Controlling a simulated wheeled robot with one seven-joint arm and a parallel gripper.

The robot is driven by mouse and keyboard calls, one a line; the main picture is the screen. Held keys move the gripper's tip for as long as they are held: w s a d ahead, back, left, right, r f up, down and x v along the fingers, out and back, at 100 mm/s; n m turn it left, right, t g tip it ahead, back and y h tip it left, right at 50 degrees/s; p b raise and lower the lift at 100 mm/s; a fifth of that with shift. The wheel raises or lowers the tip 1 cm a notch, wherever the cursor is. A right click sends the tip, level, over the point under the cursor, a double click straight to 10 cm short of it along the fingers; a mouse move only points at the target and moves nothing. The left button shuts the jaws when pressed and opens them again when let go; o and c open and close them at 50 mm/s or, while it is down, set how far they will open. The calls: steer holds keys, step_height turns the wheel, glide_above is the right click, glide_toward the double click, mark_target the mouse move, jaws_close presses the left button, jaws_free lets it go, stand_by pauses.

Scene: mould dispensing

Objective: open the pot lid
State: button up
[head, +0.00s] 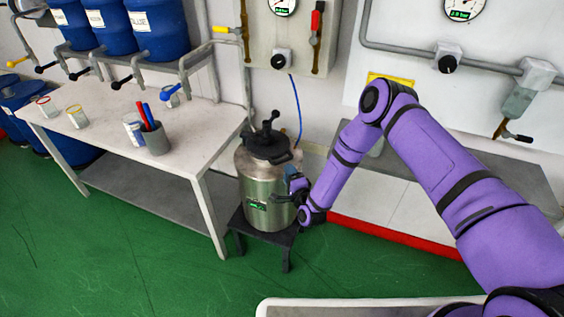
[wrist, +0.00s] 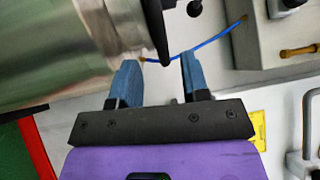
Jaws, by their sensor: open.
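The pot (head: 262,190) is a shiny metal cylinder standing upright on a low black stand. Its black lid (head: 266,148) is on top, with a knob and handles; it looks closed. My gripper (head: 290,184) is at the pot's right side, just below lid height. In the wrist view my gripper (wrist: 160,72) is open with two blue fingers apart and nothing held. The pot's metal wall (wrist: 45,55) fills the upper left there. A dark lid handle (wrist: 156,30) shows just beyond the fingertips, roughly between them. I cannot tell whether anything touches.
A white table (head: 190,135) with cups and a pen holder (head: 155,140) stands left of the pot. The black stand (head: 283,240) is under the pot. A blue hose (head: 297,105) hangs behind it. Green floor in front is clear.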

mark_target(282, 160)
steer(key=x, duration=0.6)
steer(key=shift+w+a, duration=0.1)
steer(key=shift+w, duration=0.2)
jaws_close()
